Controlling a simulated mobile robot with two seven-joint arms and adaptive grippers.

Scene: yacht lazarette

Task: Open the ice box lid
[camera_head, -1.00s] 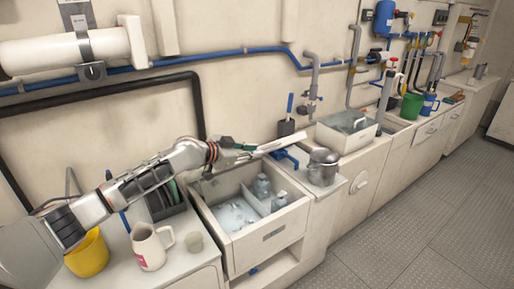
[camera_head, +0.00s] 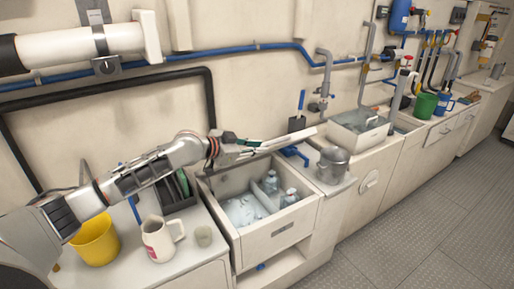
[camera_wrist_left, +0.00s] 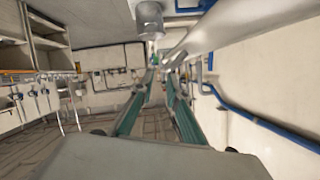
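The ice box (camera_head: 268,240) stands in the counter with its top uncovered. Ice (camera_head: 241,210) and clear bottles (camera_head: 270,183) show inside it, with a divider between. Its pale lid (camera_head: 286,143) is raised above the back of the box and shows nearly edge-on. My left gripper (camera_head: 250,145) is at the lid's left part, above the box; whether it touches the lid is unclear. In the left wrist view its two green-padded fingers (camera_wrist_left: 160,82) are apart with nothing seen between them, and the lid (camera_wrist_left: 235,25) runs close along the upper right. My right gripper is not in view.
A metal pot (camera_head: 333,165) and a blue-handled fitting (camera_head: 295,154) stand right of the box. Blue pipes run along the wall behind.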

